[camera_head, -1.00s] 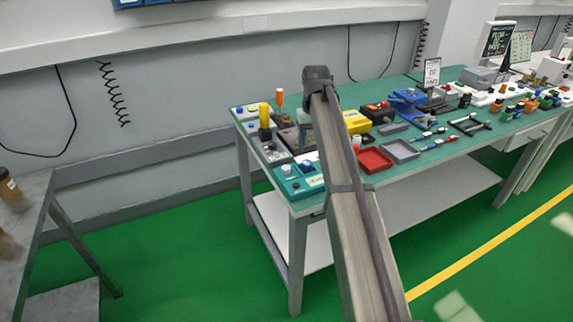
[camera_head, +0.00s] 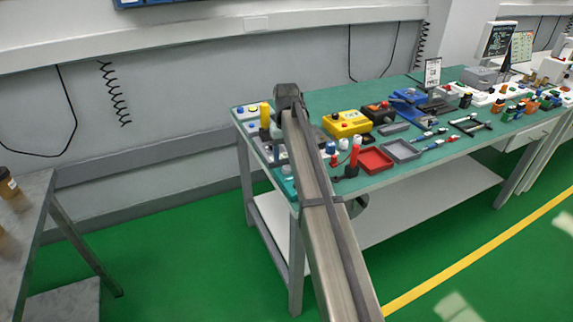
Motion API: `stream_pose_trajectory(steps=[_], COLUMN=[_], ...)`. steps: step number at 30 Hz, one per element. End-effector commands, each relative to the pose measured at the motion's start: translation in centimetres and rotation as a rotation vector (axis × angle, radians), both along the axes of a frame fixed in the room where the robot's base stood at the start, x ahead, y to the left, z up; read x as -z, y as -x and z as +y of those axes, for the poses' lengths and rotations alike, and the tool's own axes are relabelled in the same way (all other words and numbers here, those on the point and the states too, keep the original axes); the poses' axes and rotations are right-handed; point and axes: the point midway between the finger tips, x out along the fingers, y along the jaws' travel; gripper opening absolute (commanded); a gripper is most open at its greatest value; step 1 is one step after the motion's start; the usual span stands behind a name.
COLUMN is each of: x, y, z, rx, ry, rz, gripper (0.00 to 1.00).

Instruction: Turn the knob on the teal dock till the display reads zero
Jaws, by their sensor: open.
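The teal dock (camera_head: 289,186) sits at the near left corner of the green-topped table. Only its left part shows, with a small pale knob (camera_head: 286,170) on top. My arm crosses in front of the dock's right part, and its display is hidden, so no reading can be seen. My arm rises from the bottom of the view and bends over the table's left end. My gripper is not visible; the arm seems to hide it. I cannot tell whether it touches the knob.
A yellow box (camera_head: 347,123), a red tray (camera_head: 375,160), a grey tray (camera_head: 402,150) and an upright red-handled tool (camera_head: 353,160) stand right of my arm. A yellow-topped tool (camera_head: 265,116) stands behind the dock.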

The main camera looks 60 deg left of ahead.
Motion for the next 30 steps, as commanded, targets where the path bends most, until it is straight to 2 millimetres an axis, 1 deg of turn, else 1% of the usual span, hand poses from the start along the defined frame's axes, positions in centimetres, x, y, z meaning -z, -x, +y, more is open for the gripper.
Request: stream_pose_trajectory(steps=[1,3,6,9,15,22,30], x=[0.8,1.8,2.9,3.6,4.2,4.2,4.2], y=[0.0,0.0,0.0,0.0,0.0,0.0,0.0], z=[-0.1,-0.1,0.0,0.0,0.0,0.0,0.0], rx=[0.000,0.000,0.000,0.000,0.000,0.000,0.000], ry=[0.001,0.000,0.001,0.000,-0.001,-0.001,-0.001], rz=[0.000,0.000,0.000,0.000,0.000,0.000,0.000], gripper=[0.59,0.59,0.59,0.59,0.59,0.59,0.33])
